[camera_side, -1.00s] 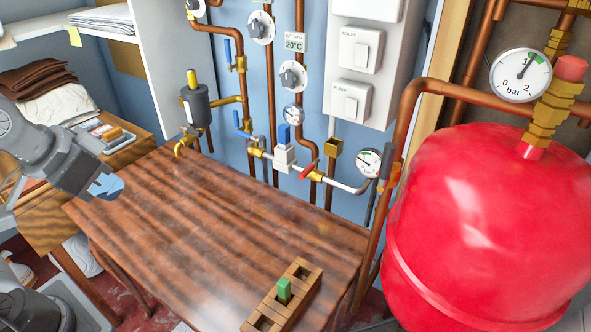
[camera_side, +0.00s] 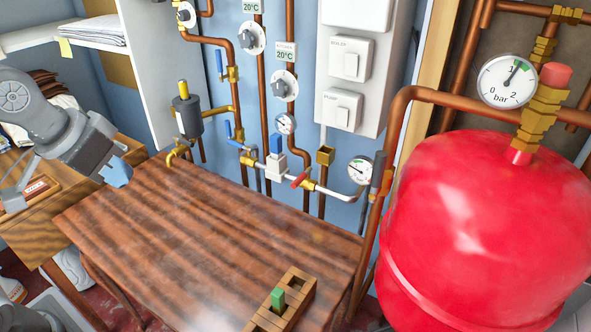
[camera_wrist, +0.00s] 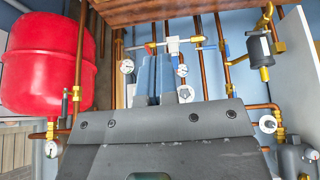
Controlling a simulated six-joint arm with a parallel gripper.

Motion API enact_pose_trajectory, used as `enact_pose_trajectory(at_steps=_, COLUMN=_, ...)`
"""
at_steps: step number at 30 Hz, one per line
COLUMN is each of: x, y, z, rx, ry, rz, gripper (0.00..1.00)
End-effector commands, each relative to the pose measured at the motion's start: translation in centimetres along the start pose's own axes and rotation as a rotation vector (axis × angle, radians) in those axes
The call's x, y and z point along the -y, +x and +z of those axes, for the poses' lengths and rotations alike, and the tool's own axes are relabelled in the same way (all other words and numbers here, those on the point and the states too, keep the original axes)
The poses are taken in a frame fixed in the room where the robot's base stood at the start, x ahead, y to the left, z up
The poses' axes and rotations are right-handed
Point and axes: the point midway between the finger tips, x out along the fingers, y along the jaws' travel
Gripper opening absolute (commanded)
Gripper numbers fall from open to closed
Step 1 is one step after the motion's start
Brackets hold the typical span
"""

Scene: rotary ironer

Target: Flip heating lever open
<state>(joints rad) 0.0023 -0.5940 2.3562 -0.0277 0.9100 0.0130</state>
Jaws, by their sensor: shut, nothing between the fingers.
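My gripper (camera_side: 117,173) has blue fingertips, held together with nothing between them, above the far left part of the wooden table. In the wrist view its blue fingers (camera_wrist: 155,76) point towards the pipes. Several levers are on the wall pipework, and I cannot tell which one is the heating lever. An upper blue lever (camera_side: 219,63) stands upright beside a copper pipe. A red lever (camera_side: 299,180) slants across the lower pipe. My gripper is left of all of them, touching none.
The wooden table (camera_side: 200,235) is mostly clear, with a slotted wooden block (camera_side: 298,300) holding a green piece (camera_side: 278,298) near its front. A red tank (camera_side: 470,215) fills the right. A grey cylinder (camera_side: 187,117) and brass tap (camera_side: 178,152) stick out nearest my gripper.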

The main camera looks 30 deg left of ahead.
Motion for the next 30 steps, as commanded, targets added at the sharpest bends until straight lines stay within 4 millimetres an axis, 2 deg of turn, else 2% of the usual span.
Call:
enact_pose_trajectory(at_steps=1, x=-0.2, y=0.2, z=-1.7, rx=0.013, ry=-0.001, rz=0.008, gripper=0.00)
enact_pose_trajectory(at_steps=8, x=-1.0, y=2.0, z=-9.3, rx=0.051, ry=-0.003, rz=0.049, gripper=0.00)
enact_pose_trajectory(at_steps=14, x=-1.7, y=5.3, z=-15.4, rx=0.084, ry=-0.008, rz=0.085, gripper=0.00)
enact_pose_trajectory(at_steps=18, x=-2.2, y=8.4, z=-19.1, rx=0.107, ry=-0.010, rz=0.111, gripper=0.00)
enact_pose_trajectory(at_steps=24, x=-2.9, y=13.8, z=-23.4, rx=0.136, ry=-0.013, rz=0.146, gripper=0.00)
enact_pose_trajectory(at_steps=30, x=-3.4, y=18.2, z=-25.7, rx=0.157, ry=-0.016, rz=0.172, gripper=0.00)
